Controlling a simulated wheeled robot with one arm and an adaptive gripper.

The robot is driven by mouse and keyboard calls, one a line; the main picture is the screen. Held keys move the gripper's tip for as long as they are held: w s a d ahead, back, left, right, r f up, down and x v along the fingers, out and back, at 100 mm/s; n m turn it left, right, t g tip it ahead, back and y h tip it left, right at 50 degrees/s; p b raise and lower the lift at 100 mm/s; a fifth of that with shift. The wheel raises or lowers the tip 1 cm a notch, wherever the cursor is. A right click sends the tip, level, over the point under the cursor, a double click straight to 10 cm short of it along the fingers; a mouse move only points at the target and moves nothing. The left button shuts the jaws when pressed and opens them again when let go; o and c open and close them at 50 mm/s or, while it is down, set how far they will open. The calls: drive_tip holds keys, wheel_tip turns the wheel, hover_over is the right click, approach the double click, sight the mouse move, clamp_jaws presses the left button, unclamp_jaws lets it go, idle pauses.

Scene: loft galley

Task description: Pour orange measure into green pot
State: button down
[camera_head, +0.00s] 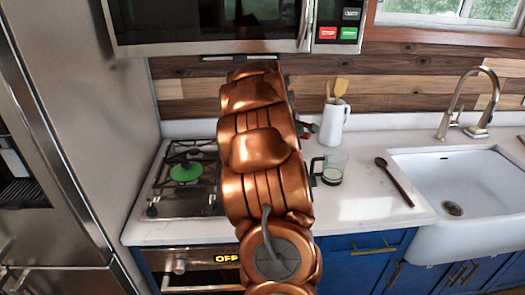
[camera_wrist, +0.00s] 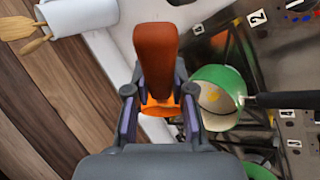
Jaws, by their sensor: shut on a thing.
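In the wrist view my gripper (camera_wrist: 159,98) is shut on the orange measure (camera_wrist: 157,55), which sits between the two grey fingers. Its darker orange part points up the picture, and a brighter orange part shows lower between the fingers. The green pot (camera_wrist: 233,78) is just right of the gripper in that view, with a long dark handle reaching right. Something small and yellowish shows inside its pale interior. I cannot tell whether the measure is over the pot's rim or how far it is tilted. In the head view my arm hides the gripper and measure.
A green round item (camera_head: 186,172) lies on the left of the stove (camera_head: 165,200). A glass jug (camera_head: 331,166), a white pitcher (camera_head: 333,125) with wooden utensils and a dark spoon (camera_head: 395,182) stand or lie right of my arm, before the sink (camera_head: 430,180). A microwave (camera_head: 205,45) hangs above.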

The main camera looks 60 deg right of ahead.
drive_tip(key=shift+w+a+f+h, duration=0.1)
drive_tip(key=shift+w+a+h, duration=0.1)
drive_tip(key=shift+h, duration=0.3)
drive_tip(key=shift+w+a+f+g+h+b, duration=0.1)
drive_tip(key=shift+a+f+g+h+b, duration=0.2)
drive_tip(key=shift+b, duration=0.65)
drive_tip(key=shift+w+a+r+n+g+h+b, duration=0.35)
drive_tip(key=shift+h+b, duration=0.35)
drive_tip(key=shift+b, duration=0.8)
drive_tip(key=shift+w+a+r+n+g+h+b, duration=0.15)
drive_tip(key=shift+w+a+r+g+h+b, duration=0.4)
drive_tip(key=shift+b, duration=0.95)
drive_tip(key=shift+w+a+g+h+b, duration=0.2)
drive_tip(key=shift+w+a+h+b, duration=0.25)
drive_tip(key=shift+b, duration=0.35)
drive_tip(key=shift+w+a+g+h+b, duration=0.2)
drive_tip(key=shift+a+h+b, duration=0.35)
drive_tip(key=shift+b, duration=0.25)
drive_tip(key=shift+w+a+n+g+h+b, duration=0.6)
drive_tip(key=shift+h+b, duration=0.45)
drive_tip(key=shift+b, duration=0.75)
drive_tip(key=shift+w+a+f+h+b, duration=0.15)
drive_tip(key=shift+a+h+b, duration=0.15)
drive_tip(key=shift+b, duration=0.6)
drive_tip(key=shift+w+a+r+h+b, duration=0.1)
drive_tip(key=shift+a+h+b, duration=0.2)
drive_tip(key=shift+b, duration=0.6)
